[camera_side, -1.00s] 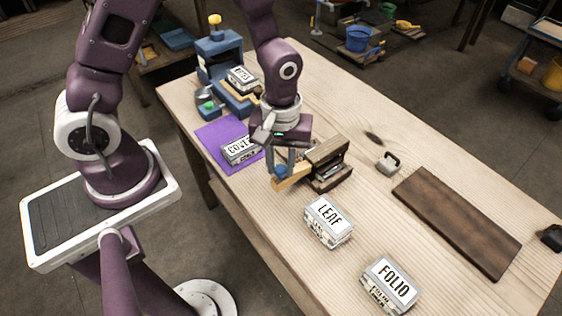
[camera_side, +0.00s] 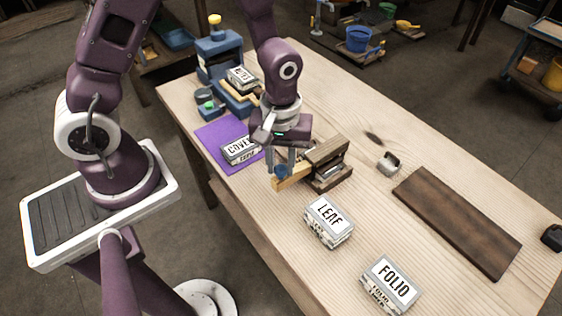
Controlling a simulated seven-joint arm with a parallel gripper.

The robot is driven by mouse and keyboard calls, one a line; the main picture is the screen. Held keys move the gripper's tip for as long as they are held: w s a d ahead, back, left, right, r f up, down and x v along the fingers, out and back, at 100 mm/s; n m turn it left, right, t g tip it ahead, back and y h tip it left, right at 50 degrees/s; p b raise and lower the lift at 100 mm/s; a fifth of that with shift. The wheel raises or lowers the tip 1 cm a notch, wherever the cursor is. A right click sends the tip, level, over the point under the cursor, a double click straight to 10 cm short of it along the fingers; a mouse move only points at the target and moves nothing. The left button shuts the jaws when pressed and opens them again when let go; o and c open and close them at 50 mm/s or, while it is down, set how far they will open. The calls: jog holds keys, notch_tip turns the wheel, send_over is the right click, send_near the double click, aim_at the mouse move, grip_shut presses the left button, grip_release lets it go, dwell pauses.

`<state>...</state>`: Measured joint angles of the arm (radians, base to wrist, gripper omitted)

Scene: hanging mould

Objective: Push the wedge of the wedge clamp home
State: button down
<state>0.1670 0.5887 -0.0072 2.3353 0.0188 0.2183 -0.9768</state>
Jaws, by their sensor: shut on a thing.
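The wedge clamp (camera_side: 327,163) is a dark brown wooden frame on the table, with grey metal showing inside it. Its wedge (camera_side: 293,182) is a light wooden bar that sticks out of the clamp's left side toward the lower left. My gripper (camera_side: 282,171) is at the wedge's outer end, pointing down. Its fingers are shut on the wedge, by the blue part at that end. How deep the wedge sits inside the clamp is hidden by the frame.
Boxes marked LEAF (camera_side: 329,221) and FOLIO (camera_side: 390,284) stand in front of the clamp. A COVER box (camera_side: 240,151) is on a purple mat (camera_side: 214,133). A blue device (camera_side: 219,58) is at the back left. A brown board (camera_side: 457,222) and small metal piece (camera_side: 388,163) lie right.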

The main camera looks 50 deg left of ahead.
jog(key=shift+w, duration=0.1)
jog(key=shift+w+r, duration=0.1)
jog(key=shift+w, duration=2.7)
jog(key=c, duration=1.1)
grip_release()
jog(key=shift+s, duration=0.1)
notch_tip(320, 180, up, 7)
notch_tip(320, 180, up, 12)
jog(key=m+t, duration=0.2)
jog(key=m, duration=0.2)
send_over(300, 166)
jog(key=s+a, duration=0.2)
jog(key=s, duration=0.4)
jog(key=s+a+r+m+t, duration=0.1)
jog(key=s, duration=0.3)
jog(key=s+a+r+m+t, duration=0.1)
jog(key=s+r+m, duration=0.1)
jog(key=s, duration=0.2)
jog(key=s+r+m+t, duration=0.1)
jog(key=s+r+m, duration=0.1)
jog(key=s, duration=0.2)
jog(key=shift+s+a+t, duration=0.25)
jog(key=shift+a+t, duration=0.05)
jog(key=shift+a, duration=0.1)
